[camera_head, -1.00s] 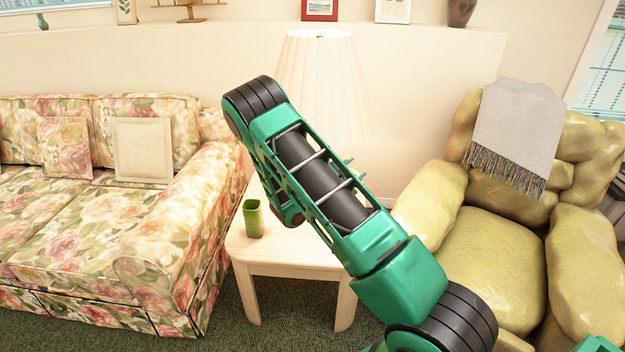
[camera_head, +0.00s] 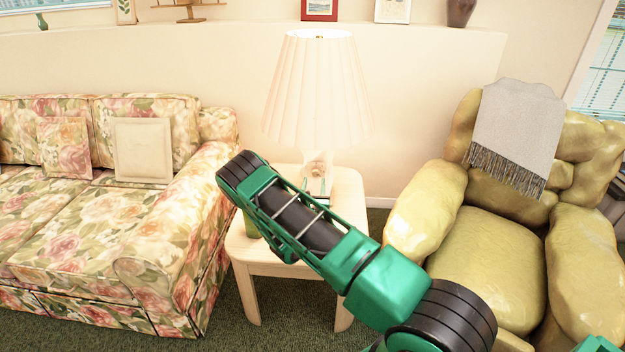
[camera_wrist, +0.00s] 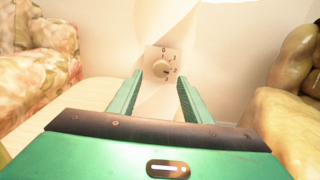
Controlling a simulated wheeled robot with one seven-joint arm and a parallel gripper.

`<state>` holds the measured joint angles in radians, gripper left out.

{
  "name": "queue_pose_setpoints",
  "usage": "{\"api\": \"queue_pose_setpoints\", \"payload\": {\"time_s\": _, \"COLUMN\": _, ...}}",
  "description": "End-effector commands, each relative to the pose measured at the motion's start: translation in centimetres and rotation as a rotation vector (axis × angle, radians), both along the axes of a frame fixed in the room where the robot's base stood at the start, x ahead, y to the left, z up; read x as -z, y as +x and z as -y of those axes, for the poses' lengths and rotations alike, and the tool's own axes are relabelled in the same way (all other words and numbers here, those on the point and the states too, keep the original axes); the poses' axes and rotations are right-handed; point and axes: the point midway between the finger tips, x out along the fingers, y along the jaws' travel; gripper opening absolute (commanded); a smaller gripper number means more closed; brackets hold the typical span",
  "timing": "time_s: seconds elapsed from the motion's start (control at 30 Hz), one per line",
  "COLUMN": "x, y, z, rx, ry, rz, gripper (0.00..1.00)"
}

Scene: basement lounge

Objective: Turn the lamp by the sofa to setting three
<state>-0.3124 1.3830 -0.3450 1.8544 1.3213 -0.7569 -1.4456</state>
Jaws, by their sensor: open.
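The lamp (camera_head: 318,95) with a pleated cream shade stands on the side table (camera_head: 345,205) between the sofa and the armchair. Its lower body is partly hidden by my arm in the head view. In the wrist view, a square plate (camera_wrist: 150,55) on the lamp base carries a round knob (camera_wrist: 160,69), with marks 0, 1, 2 and 3 around its right side. The knob's dark mark appears to point to the lower right; I cannot tell the exact setting. My gripper (camera_wrist: 158,79) is open, its fingers on either side of the knob's line, apparently empty and short of the plate.
The flowered sofa (camera_head: 75,235) is on the left and the yellow armchair (camera_head: 485,255) on the right, close to the table. A green cup (camera_head: 250,226) stands on the table's left side, mostly hidden behind my arm. The wall is behind the lamp.

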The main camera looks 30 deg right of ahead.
Motion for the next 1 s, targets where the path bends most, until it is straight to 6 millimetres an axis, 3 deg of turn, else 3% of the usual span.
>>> {"api": "queue_pose_setpoints", "payload": {"time_s": 0.3, "x": -0.1, "y": 3.8, "z": 2.6, "rx": 0.002, "ry": 0.002, "rz": 0.003, "gripper": 0.45}}
{"api": "queue_pose_setpoints", "payload": {"time_s": 0.73, "x": 0.0, "y": 4.7, "z": 3.1, "rx": 0.001, "ry": 0.001, "rz": 0.001, "gripper": 0.45}}
{"api": "queue_pose_setpoints", "payload": {"time_s": 0.77, "x": 0.0, "y": 4.6, "z": 3.1, "rx": 0.001, "ry": 0.001, "rz": 0.001, "gripper": 0.42}}
{"api": "queue_pose_setpoints", "payload": {"time_s": 0.93, "x": 0.0, "y": 4.7, "z": 3.1, "rx": 0.0, "ry": 0.002, "rz": 0.001, "gripper": 0.04}}
{"api": "queue_pose_setpoints", "payload": {"time_s": 0.97, "x": 0.0, "y": 4.7, "z": 3.1, "rx": 0.0, "ry": 0.002, "rz": 0.0, "gripper": 0.04}}
{"api": "queue_pose_setpoints", "payload": {"time_s": 1.0, "x": 0.0, "y": 4.7, "z": 1.9, "rx": -0.002, "ry": 0.002, "rz": 0.0, "gripper": 0.04}}
